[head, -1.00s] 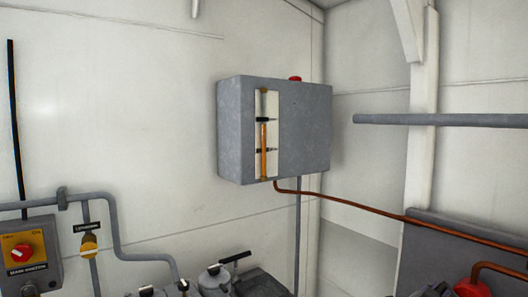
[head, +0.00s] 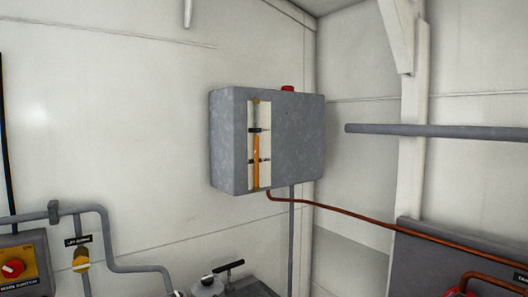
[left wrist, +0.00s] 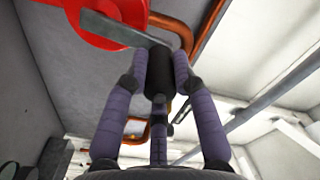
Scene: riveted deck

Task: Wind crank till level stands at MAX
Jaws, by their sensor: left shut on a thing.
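The grey tank (head: 290,140) hangs on the wall in the head view. Its white sight gauge (head: 265,115) holds an orange column (head: 256,147) with its top just under the upper black mark (head: 259,130). A lower black mark (head: 259,161) crosses the column; no lettering is readable on either. In the left wrist view, my left gripper (left wrist: 160,70) has its purple fingers closed around the black crank grip (left wrist: 157,85). The grey crank arm (left wrist: 125,28) runs from the grip to a red hub (left wrist: 105,22). My right gripper is in neither view.
A copper pipe (head: 345,212) runs from the tank down to the right. A grey pipe (head: 435,131) sticks out at right. The main switch box (head: 20,262) and a yellow-handled valve (head: 81,262) are at lower left. A red part (head: 458,290) shows at lower right.

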